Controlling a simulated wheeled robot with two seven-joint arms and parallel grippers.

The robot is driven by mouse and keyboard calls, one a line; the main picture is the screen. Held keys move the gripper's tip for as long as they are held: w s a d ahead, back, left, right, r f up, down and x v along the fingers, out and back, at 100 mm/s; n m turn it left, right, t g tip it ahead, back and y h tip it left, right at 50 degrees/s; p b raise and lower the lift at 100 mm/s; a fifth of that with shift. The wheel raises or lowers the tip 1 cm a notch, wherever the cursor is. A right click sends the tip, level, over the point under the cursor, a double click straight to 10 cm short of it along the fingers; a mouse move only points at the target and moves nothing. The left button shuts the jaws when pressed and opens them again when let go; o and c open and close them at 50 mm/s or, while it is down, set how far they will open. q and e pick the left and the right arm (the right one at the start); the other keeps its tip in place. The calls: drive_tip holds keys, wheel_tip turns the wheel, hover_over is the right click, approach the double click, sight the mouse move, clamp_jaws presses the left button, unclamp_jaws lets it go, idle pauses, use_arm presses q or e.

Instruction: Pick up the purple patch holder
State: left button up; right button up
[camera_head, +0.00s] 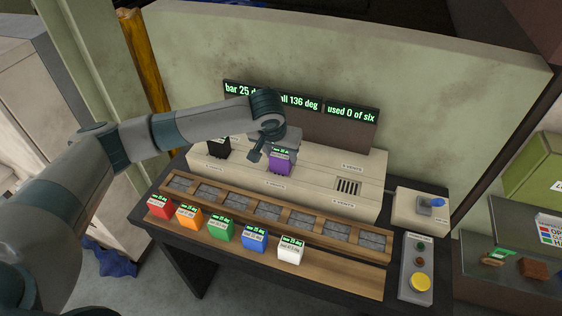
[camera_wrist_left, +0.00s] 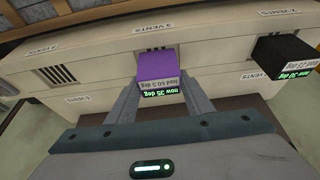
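The purple patch holder (camera_head: 281,162) is a small block with a green-lit label, at the vented cream housing in the middle of the head view. It also shows in the left wrist view (camera_wrist_left: 158,66), over a vent slot. My left gripper (camera_head: 268,147) reaches it from above and behind. In the left wrist view its two fingers (camera_wrist_left: 160,95) lie along both sides of the holder with no clear gap, so it looks shut on it. Whether the holder is lifted off the housing is unclear. My right gripper is out of view.
A black holder (camera_head: 218,147) stands left of the purple one. Red (camera_head: 159,208), orange (camera_head: 188,216), green (camera_head: 221,228), blue (camera_head: 254,238) and white (camera_head: 290,250) holders stand in front of a slotted wooden rail (camera_head: 231,209). A dark display panel (camera_head: 350,112) rises behind.

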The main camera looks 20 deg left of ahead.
sight(281, 153)
use_arm(q)
drive_tip(key=c, duration=0.3)
drive_tip(key=shift+r, duration=0.1)
drive_tip(key=shift+r+b, duration=0.5)
drive_tip(key=shift+r, duration=0.05)
wheel_tip(281, 153, up, 2)
drive_tip(key=shift+r+b, duration=0.25)
drive_tip(key=shift+b, duration=0.4)
drive_tip(key=d+r+b, duration=0.1)
drive_tip(key=d+r, duration=0.1)
drive_tip(key=d, duration=0.2)
drive_tip(key=d+r+b, duration=0.1)
drive_tip(key=d+r, duration=0.2)
drive_tip(key=d+r+b, duration=0.2)
drive_tip(key=d, duration=0.2)
drive_tip(key=shift+s+d+r, duration=0.15)
drive_tip(key=shift+s+d, duration=0.15)
drive_tip(key=shift+d, duration=0.05)
